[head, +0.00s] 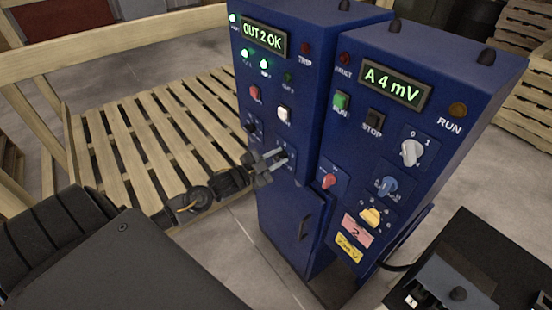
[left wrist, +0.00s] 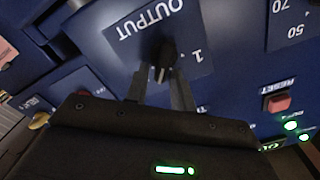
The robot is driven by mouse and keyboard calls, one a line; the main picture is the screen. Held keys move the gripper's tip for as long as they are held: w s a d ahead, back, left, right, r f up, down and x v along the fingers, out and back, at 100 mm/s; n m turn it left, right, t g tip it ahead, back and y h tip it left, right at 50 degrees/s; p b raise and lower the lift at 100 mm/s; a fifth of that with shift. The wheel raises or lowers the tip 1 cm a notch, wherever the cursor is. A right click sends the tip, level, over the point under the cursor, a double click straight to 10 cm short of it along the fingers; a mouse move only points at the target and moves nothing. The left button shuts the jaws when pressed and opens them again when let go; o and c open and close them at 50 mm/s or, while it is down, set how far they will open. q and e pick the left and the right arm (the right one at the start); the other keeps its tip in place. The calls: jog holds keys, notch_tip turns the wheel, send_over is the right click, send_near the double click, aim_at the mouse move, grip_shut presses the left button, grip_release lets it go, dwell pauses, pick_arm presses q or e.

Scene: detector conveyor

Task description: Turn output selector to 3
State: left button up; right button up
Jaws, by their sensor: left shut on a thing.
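The output selector is a small black knob (left wrist: 163,52) on a blue plate marked OUTPUT in the left wrist view, with a 1 printed beside it. In the head view the selector (head: 284,155) sits low on the left blue cabinet, partly hidden by my gripper. My left gripper (head: 275,162) reaches it from the left and front. Its two fingers (left wrist: 160,82) are shut on the knob from both sides. The cabinet's display (head: 264,39) reads OUT 2 OK. Which mark the knob points to is not clear. My right gripper is not in view.
The right cabinet (head: 450,70) carries a display reading A 4 mV, a white knob (head: 411,152), a blue knob (head: 386,187) and a yellow knob (head: 371,216). A red switch (head: 328,181) is close right of my gripper. A wooden pallet (head: 150,130) lies behind my left arm.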

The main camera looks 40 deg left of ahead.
pick_arm(q)
jog(key=shift+d+f+m+b, duration=0.15)
jog(key=shift+m+b, duration=0.2)
jog(key=shift+m, duration=0.7)
jog(key=shift+d+f+m+b, duration=0.1)
jog(key=shift+m+b, duration=0.2)
jog(key=shift+m, duration=0.75)
jog(key=o, duration=0.7)
jog(key=shift+s, duration=0.1)
jog(key=shift+b+v, duration=1.45)
jog(key=shift+v, duration=3.9)
